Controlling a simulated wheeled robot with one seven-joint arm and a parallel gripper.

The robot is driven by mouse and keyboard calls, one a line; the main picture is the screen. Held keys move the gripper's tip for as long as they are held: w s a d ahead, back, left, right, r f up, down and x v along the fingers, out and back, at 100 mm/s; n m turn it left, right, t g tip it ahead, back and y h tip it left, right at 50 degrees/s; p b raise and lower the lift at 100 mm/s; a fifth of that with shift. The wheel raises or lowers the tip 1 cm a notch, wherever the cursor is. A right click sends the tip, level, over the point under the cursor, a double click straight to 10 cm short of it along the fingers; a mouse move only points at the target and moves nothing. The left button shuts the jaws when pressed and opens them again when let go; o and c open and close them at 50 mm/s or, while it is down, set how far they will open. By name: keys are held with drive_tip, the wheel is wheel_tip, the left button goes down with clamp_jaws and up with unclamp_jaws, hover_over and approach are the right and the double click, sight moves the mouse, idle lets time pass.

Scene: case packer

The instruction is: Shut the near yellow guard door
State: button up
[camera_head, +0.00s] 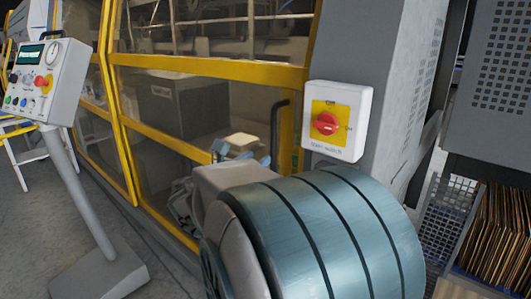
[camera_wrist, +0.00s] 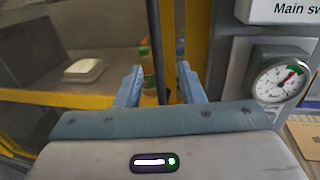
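The near yellow guard door (camera_head: 215,69) has a yellow frame and clear panels and fills the middle of the head view. I cannot tell for sure how far it stands open. Its dark upright handle (camera_head: 278,125) is near the right edge of the door. In the wrist view the handle (camera_wrist: 157,50) shows beyond and between my fingertips. My gripper (camera_head: 243,155) has blue fingers, spread apart with nothing between them; it also shows in the wrist view (camera_wrist: 158,82). My arm hides the lower right part of the door.
A white box with a red main switch (camera_head: 326,123) is on the grey post right of the door. A gauge (camera_wrist: 280,80) sits beside my right finger. A control panel on a stand (camera_head: 45,80) is at left. Flat cardboard (camera_head: 495,235) is stacked at right. Floor between stand and door is clear.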

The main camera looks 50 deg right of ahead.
drive_tip(key=shift+s+a, duration=0.15)
drive_tip(key=shift+a, duration=0.65)
drive_tip(key=shift+s+a, duration=0.15)
drive_tip(key=shift+a, duration=0.6)
drive_tip(key=shift+f, duration=0.1)
